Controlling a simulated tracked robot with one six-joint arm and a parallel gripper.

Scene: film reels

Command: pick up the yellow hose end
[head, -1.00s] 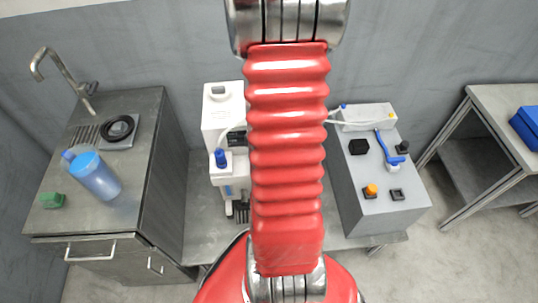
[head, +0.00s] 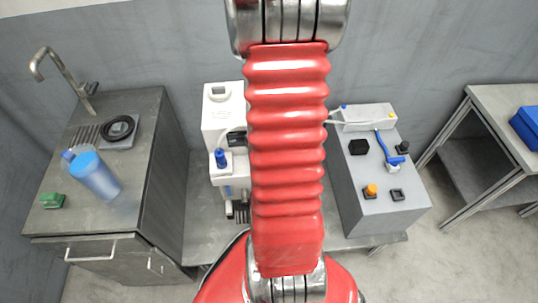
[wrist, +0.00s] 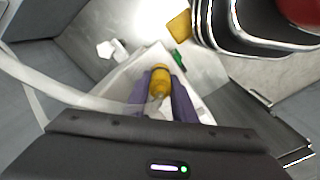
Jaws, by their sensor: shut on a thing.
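In the wrist view the yellow hose end (wrist: 160,80) sits between the two purple fingers of my gripper (wrist: 160,88). The fingers are shut on its sides. A pale, whitish hose (wrist: 50,88) curves in from the left toward the lower part of the hose end. In the head view my red arm covers the middle, and neither my gripper nor the yellow hose end shows.
A white machine (head: 222,108) with a blue cap stands left of my arm. A grey box (head: 375,200) with several small parts stands right of it. A sink counter (head: 120,210) with a blue jug (head: 97,178) is at left; a metal table (head: 500,98) is at right.

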